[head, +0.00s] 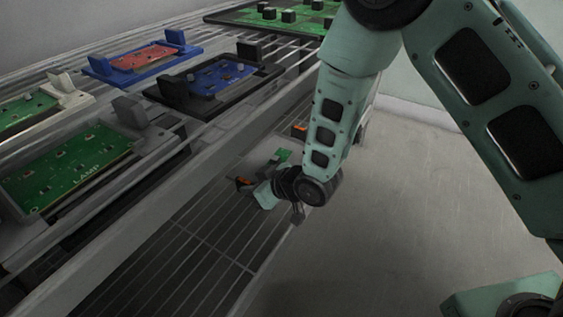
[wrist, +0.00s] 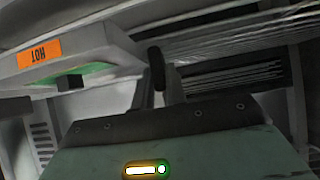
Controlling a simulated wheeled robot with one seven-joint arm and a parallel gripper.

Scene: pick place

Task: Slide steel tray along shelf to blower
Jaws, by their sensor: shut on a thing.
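The steel tray (head: 252,158) appears as a pale grey shape on the lower wire shelf (head: 215,240), partly hidden by my arm. A green board (head: 281,157) shows at it. In the wrist view, the grey tray (wrist: 100,42) has an orange HOT label (wrist: 40,53), upside down in the picture, with green below it. My gripper (head: 241,182) is at the tray's near side; in the wrist view, its dark fingers (wrist: 158,75) are together at the tray's end, shut on it. The exact grip is hard to see. I cannot make out the blower.
The upper shelf holds several fixtures with boards: a green one (head: 70,172), a red one in a blue frame (head: 140,57) and a blue one in a black frame (head: 218,78). Its front rail runs close above the lower shelf. Open floor (head: 420,190) lies to the right.

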